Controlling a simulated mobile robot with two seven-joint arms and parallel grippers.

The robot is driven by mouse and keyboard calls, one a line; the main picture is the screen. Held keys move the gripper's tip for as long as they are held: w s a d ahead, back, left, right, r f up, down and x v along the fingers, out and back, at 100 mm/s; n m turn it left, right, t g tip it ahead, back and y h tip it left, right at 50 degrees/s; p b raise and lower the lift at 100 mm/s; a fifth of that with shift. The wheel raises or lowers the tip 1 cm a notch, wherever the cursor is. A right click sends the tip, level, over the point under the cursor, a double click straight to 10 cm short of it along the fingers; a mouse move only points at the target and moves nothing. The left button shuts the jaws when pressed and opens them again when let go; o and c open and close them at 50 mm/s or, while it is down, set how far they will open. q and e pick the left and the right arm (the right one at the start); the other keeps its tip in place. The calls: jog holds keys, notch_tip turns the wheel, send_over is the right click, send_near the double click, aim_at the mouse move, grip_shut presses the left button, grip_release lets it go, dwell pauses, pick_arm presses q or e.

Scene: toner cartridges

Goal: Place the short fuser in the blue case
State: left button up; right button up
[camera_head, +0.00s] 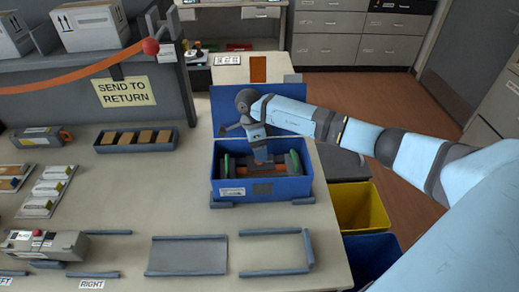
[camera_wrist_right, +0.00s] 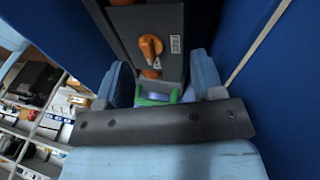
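The blue case (camera_head: 290,188) stands open near the table's right side, its lid (camera_head: 228,100) raised at the back. A dark unit with orange-brown parts (camera_head: 282,172) and green ends (camera_head: 294,163) lies in it; I cannot tell for sure that this is the short fuser. My right gripper (camera_head: 262,158) points down into the case over the middle of that unit. In the right wrist view its fingers (camera_wrist_right: 163,80) are spread, with a green part (camera_wrist_right: 157,98) showing between them and a dark body with an orange knob (camera_wrist_right: 150,46) beyond. Contact is unclear. My left gripper is out of view.
A dark tray with brown blocks (camera_head: 137,138) and a grey unit with orange (camera_head: 42,137) are on the left. Grey rails and a flat grey mat (camera_head: 188,256) lie in front. Yellow (camera_head: 359,206) and blue (camera_head: 372,262) bins stand beside the table.

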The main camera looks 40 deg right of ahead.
jog(key=shift+r, duration=0.15)
jog(key=b+v, duration=0.1)
jog(key=v, duration=1.1)
jog(key=shift+r, duration=0.45)
